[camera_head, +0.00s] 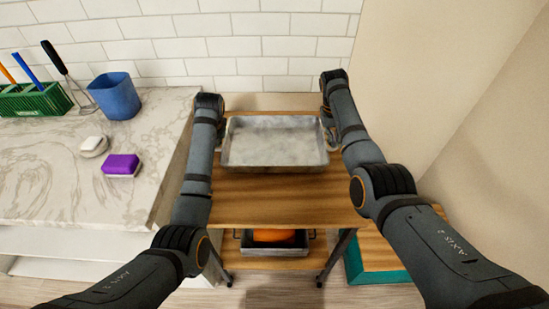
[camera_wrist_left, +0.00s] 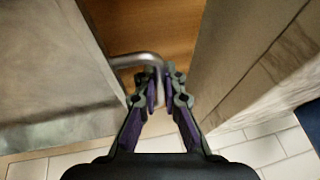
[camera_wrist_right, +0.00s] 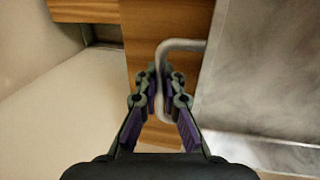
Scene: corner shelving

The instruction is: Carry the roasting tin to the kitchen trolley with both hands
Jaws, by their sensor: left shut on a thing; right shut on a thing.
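The roasting tin (camera_head: 275,143) is a grey metal rectangular tray with a wire handle at each end. In the head view it is level at the back of the wooden trolley top (camera_head: 285,195); I cannot tell whether it touches the wood. My left gripper (camera_wrist_left: 160,75) is shut on the tin's left handle (camera_wrist_left: 130,59). My right gripper (camera_wrist_right: 160,78) is shut on the right handle (camera_wrist_right: 185,44). The tin's side also shows in the left wrist view (camera_wrist_left: 50,70) and the right wrist view (camera_wrist_right: 262,80). In the head view both grippers are mostly hidden by my arms.
A marble counter (camera_head: 50,190) stands left, with a blue cup (camera_head: 115,96), a green rack (camera_head: 35,101), a purple and white sponge (camera_head: 122,165) and a small white object (camera_head: 93,146). The trolley's lower shelf holds a dark tray (camera_head: 262,249) with something orange. A wall is close right.

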